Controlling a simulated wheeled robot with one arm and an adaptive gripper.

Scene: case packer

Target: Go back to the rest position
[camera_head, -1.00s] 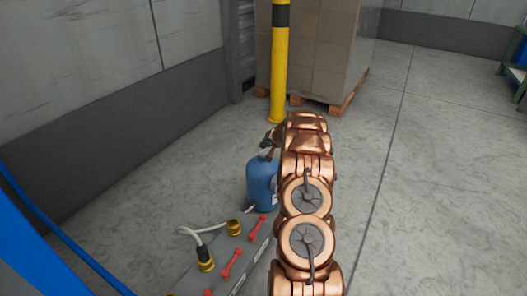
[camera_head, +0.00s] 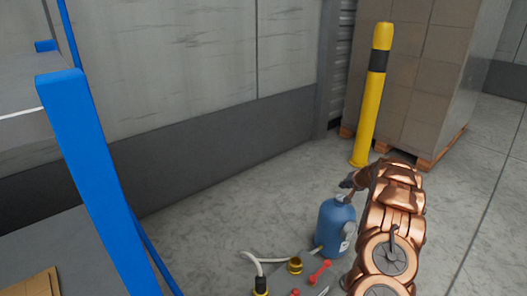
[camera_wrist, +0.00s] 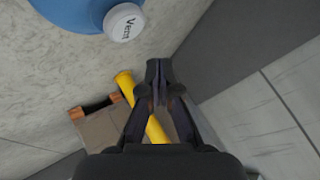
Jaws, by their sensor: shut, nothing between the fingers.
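My gripper (camera_wrist: 158,70) points away from the wrist in the wrist view, its two dark fingers closed together at the tips with nothing between them. In the head view my copper-coloured arm is at the right, and the gripper (camera_head: 348,183) shows small and dark just above a blue tank (camera_head: 336,228). I cannot tell from the head view how far apart they are. In the wrist view the blue tank (camera_wrist: 75,12) is at the top left, with a white cap (camera_wrist: 123,22) marked "Vent", clear of the fingers.
A yellow post (camera_head: 370,100) stands before stacked cartons (camera_head: 428,70) on a pallet. A blue-framed rack (camera_head: 95,170) fills the left. Red handles (camera_head: 320,271), brass fittings (camera_head: 295,265) and a white hose (camera_head: 252,257) lie at the bottom. Floor is clear between wall and tank.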

